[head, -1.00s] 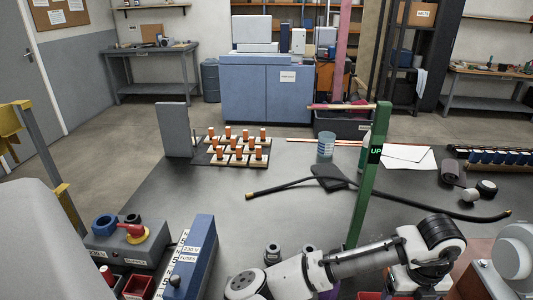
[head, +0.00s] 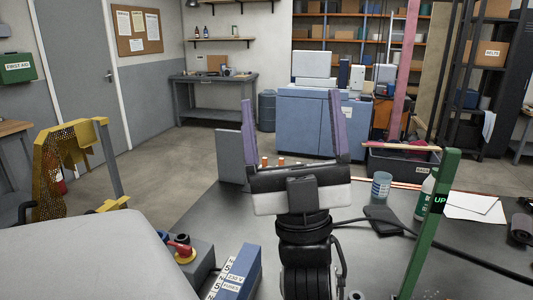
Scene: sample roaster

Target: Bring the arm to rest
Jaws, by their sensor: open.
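My gripper (head: 291,132) is raised in the middle of the head view, above the dark table (head: 378,262). Its two purple fingers point up and stand wide apart, with nothing between them. My wrist and arm below it hide much of the table's middle. Only a few orange-topped pieces (head: 281,161) show behind the gripper's left side; the rest of that group is hidden.
A green post marked UP (head: 431,222) stands at the right, with a green-and-white bottle (head: 425,195) behind it. A blue fuse box (head: 235,273) and a red-knobbed switch box (head: 187,252) are at lower left.

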